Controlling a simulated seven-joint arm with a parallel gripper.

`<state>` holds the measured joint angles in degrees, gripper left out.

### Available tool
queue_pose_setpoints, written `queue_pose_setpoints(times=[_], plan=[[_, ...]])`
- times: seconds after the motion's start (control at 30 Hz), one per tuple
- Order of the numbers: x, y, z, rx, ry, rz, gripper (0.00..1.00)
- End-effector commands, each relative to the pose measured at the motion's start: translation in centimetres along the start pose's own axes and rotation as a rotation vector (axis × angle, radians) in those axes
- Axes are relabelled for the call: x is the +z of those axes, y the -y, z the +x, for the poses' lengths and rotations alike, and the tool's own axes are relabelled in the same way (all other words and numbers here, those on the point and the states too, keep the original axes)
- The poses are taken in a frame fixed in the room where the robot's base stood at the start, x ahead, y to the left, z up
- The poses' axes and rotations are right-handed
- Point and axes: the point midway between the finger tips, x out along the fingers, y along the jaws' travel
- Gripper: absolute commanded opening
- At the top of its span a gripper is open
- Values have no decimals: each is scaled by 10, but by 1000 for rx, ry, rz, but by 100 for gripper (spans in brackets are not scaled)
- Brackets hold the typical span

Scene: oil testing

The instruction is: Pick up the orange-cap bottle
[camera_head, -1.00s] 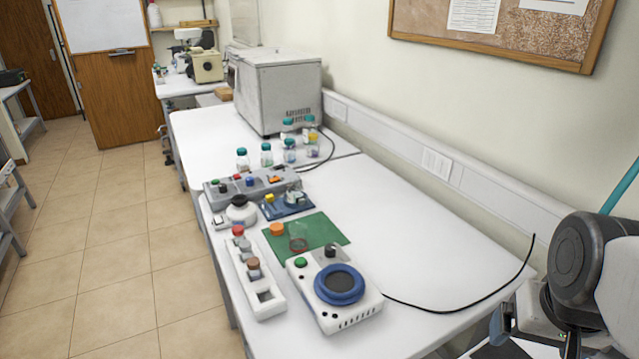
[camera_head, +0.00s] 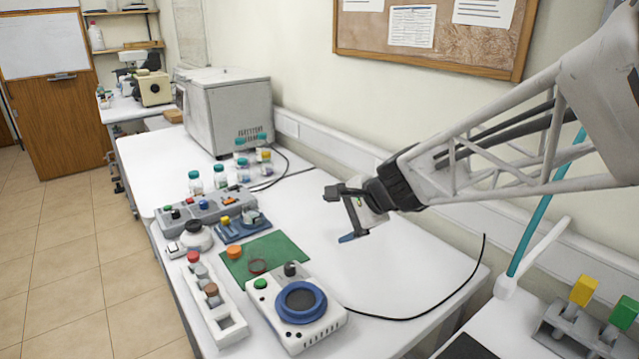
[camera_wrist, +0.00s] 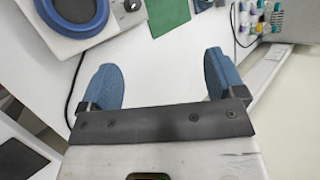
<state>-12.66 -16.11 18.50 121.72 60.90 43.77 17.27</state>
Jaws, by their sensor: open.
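An orange cap (camera_head: 234,252) shows at the left edge of a green mat (camera_head: 278,250) in the head view. I cannot make out a bottle body under it. My gripper (camera_head: 345,215) is open and empty, above the table to the right of the mat. In the wrist view its two blue fingers (camera_wrist: 160,68) are spread apart over white tabletop. A corner of the green mat (camera_wrist: 167,16) shows at the top there; the orange cap is not visible in that view.
A white device with a blue ring (camera_head: 305,325) stands in front of the mat. A white rack (camera_head: 225,325) with red, grey and brown caps is left. Grey and blue control boxes and several teal-capped bottles (camera_head: 219,178) stand behind. A black cable (camera_head: 415,318) crosses the table.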

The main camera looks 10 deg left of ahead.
Motion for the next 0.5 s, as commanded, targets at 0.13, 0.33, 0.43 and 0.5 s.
queue_pose_setpoints(times=[0.13, 0.33, 0.43, 0.5], plan=[[-9, 35, 45, -78, 42, 166, 89], [-22, 76, 107, -174, 93, 405, 89], [-29, 93, 139, -216, 115, 528, 89], [-34, 104, 162, -244, 130, 617, 89]])
